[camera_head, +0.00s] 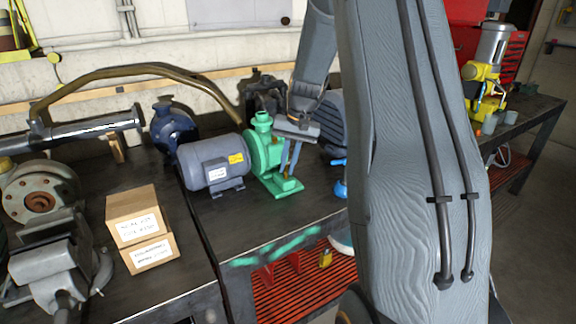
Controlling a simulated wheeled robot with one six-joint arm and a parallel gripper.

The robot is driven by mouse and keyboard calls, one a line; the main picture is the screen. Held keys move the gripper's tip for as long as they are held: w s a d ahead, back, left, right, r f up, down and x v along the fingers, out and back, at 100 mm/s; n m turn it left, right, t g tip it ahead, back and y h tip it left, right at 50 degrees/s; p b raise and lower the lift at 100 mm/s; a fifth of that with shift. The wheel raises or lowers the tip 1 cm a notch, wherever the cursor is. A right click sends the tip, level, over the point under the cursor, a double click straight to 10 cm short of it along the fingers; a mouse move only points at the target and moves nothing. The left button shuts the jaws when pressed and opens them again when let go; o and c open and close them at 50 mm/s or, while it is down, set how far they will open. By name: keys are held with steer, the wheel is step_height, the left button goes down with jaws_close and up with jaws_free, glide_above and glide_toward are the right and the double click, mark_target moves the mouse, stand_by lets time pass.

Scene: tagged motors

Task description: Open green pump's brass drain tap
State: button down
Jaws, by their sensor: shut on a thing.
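The green pump (264,148) stands on the dark workbench, joined to the right end of a grey motor (212,163). Its green foot (284,186) rests on the bench top. My gripper (289,170) points down at the right side of the pump, close against its body and above the foot. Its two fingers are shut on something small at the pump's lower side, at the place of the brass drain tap. The tap itself is hidden by the fingers or too small to make out, so its handle position cannot be told.
My arm covers the right middle of the view. A dark motor (331,115) and a blue object (340,188) are right of the gripper. A blue pump (172,125) stands behind left. Cardboard boxes (140,228) sit on the left bench. Bench top before the pump is clear.

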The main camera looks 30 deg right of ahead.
steer(key=n, duration=0.3)
steer(key=shift+w+r+n+g, duration=0.1)
steer(key=shift+w+n+g, duration=0.15)
steer(key=shift+n+g, duration=0.05)
steer(key=shift+a+n+g, duration=0.15)
steer(key=shift+n+g, duration=0.15)
steer(key=shift+n, duration=1.4)
steer(key=c, duration=1.8)
jaws_free()
steer(key=shift+a, duration=0.1)
